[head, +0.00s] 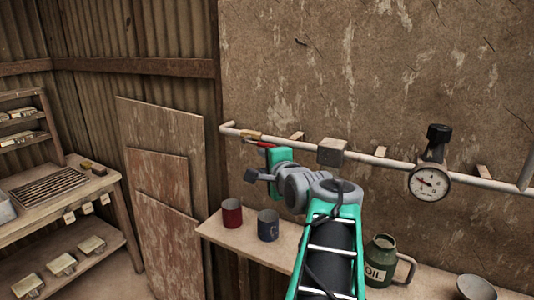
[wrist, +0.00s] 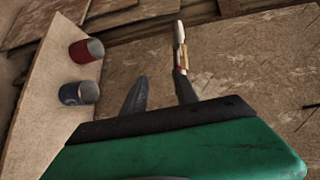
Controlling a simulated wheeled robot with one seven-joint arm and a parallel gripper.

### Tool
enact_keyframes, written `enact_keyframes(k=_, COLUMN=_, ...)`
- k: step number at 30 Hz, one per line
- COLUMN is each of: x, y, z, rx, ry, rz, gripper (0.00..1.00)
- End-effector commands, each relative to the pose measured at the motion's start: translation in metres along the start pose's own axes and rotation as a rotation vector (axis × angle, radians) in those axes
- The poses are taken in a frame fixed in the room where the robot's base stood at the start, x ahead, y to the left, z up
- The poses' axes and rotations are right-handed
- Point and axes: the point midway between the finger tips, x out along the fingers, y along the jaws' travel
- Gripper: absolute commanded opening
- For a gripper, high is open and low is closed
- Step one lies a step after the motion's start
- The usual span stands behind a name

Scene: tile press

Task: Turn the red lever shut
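The red lever (head: 260,143) shows in the head view, just below the brass valve (head: 251,133) at the left end of the wall pipe. It lies nearly along the pipe. My green gripper body in the head view is close to its right end; whether they touch, I cannot tell. In the wrist view my gripper (wrist: 160,76) has its two dark fingers apart with nothing visible between them. The right finger's tip is in line with the brass valve (wrist: 182,57).
The pale pipe (head: 385,162) runs along the wall, with a grey block (head: 332,151) and a pressure gauge (head: 429,182). Below, a shelf (head: 215,229) holds a red mug (head: 232,212), a blue mug (head: 268,225), a green oil can (head: 380,262) and a bowl (head: 476,288).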

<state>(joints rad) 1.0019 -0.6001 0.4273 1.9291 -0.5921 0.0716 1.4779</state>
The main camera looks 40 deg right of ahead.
Motion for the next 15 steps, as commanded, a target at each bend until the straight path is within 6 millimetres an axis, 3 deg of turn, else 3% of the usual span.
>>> enact_keyframes(k=1, x=-0.003, y=-0.009, z=-0.018, rx=0.063, ry=0.024, rz=-0.042, gripper=0.35)
enact_keyframes(k=3, x=-0.006, y=-0.020, z=-0.028, rx=0.119, ry=0.033, rz=-0.081, gripper=0.35)
enact_keyframes(k=8, x=0.013, y=-0.026, z=-0.029, rx=0.140, ry=0.028, rz=-0.090, gripper=0.35)
enact_keyframes(k=15, x=0.058, y=-0.030, z=-0.030, rx=0.136, ry=0.029, rz=-0.088, gripper=0.35)
